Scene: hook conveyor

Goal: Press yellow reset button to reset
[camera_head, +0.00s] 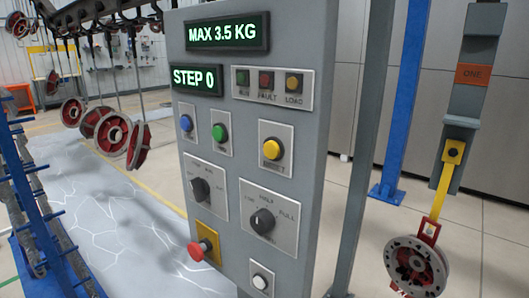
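The yellow reset button (272,149) sits on a light square plate on the right half of the grey control panel (235,120). The label under it is partly legible and reads like RESET. The button is round, stands out from its plate and nothing touches it. Neither of my grippers shows in the head view.
The panel also carries a blue button (186,123), a green button (219,132), two black knobs, a white button and a red emergency button (200,250). Its displays read MAX 3.5 KG and STEP 0. A hanging wheel (416,266) is at right, a blue rack (40,220) at left.

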